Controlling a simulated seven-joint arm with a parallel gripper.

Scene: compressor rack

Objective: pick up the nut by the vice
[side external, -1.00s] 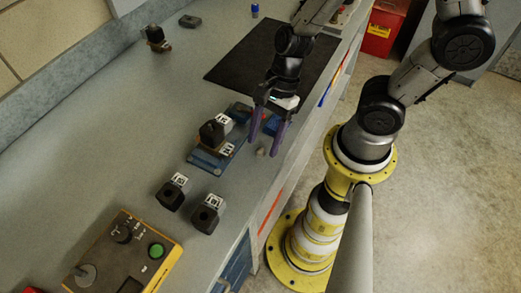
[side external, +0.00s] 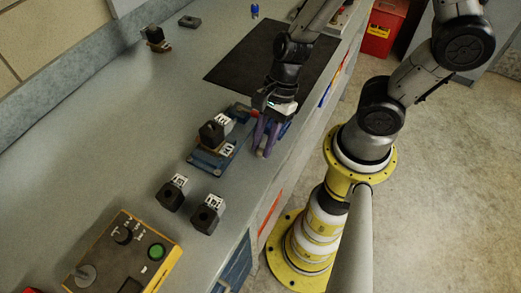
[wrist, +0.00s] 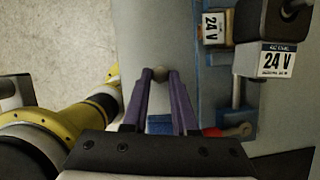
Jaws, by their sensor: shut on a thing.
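The nut (wrist: 159,74) is a small tan-grey piece between the tips of my gripper (wrist: 160,76) in the wrist view. In the side view my gripper (side external: 265,152) is low at the bench's front edge, its purple fingers closed in on the nut (side external: 261,153). The nut is mostly hidden by the fingers there. The blue vice (side external: 207,161) is just left of my gripper and holds a dark block with a white label. In the wrist view the vice (wrist: 240,118) lies to the right of the fingers.
Two dark labelled blocks (side external: 171,195) (side external: 207,216) stand on the bench near the vice. A yellow control box (side external: 125,255) with a green button is at the near end. A black mat (side external: 270,60) lies behind my gripper.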

